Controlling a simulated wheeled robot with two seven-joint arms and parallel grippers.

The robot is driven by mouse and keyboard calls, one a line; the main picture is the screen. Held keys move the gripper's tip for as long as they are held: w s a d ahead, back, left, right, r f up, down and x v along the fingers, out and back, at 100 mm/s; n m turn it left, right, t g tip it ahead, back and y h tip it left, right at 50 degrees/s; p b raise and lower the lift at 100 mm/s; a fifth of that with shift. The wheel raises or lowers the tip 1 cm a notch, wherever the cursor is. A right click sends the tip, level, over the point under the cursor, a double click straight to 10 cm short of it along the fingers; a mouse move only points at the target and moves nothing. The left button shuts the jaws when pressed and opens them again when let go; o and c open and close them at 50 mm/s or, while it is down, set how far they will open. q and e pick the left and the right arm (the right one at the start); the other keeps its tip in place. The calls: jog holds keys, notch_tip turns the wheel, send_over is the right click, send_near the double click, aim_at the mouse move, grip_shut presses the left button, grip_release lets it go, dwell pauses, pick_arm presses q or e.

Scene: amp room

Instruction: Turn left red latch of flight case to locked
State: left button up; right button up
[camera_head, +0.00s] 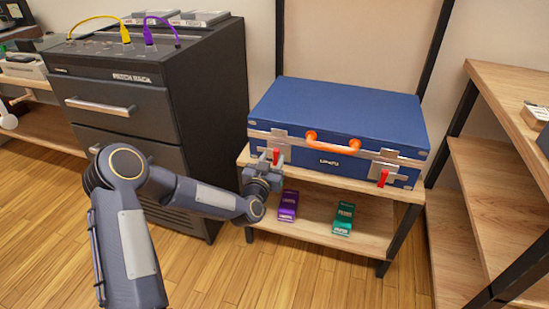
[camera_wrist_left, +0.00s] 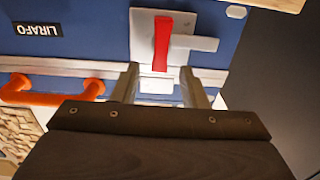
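A closed blue flight case (camera_head: 340,108) with an orange handle (camera_head: 332,143) lies on the upper shelf of a small wooden rack. Its left red latch (camera_head: 276,156) is partly behind my left gripper (camera_head: 268,165) in the head view. In the left wrist view the red latch (camera_wrist_left: 162,44) stands lengthwise on a silver plate (camera_wrist_left: 196,42), just beyond my open fingers (camera_wrist_left: 161,85). The fingers are apart, with no latch between them that I can see. The right red latch (camera_head: 382,178) hangs down at the case's right front. My right gripper is not in view.
A purple box (camera_head: 288,206) and a green box (camera_head: 343,218) are on the lower shelf. A dark drawer cabinet (camera_head: 160,100) with yellow and purple cables stands at left. Wooden shelving (camera_head: 490,190) stands at right. The front floor is partly clear.

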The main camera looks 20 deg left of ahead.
aim_at(275, 154)
pick_arm(q)
jog(key=shift+w, duration=1.5)
jog(key=shift+d, duration=0.1)
grip_shut()
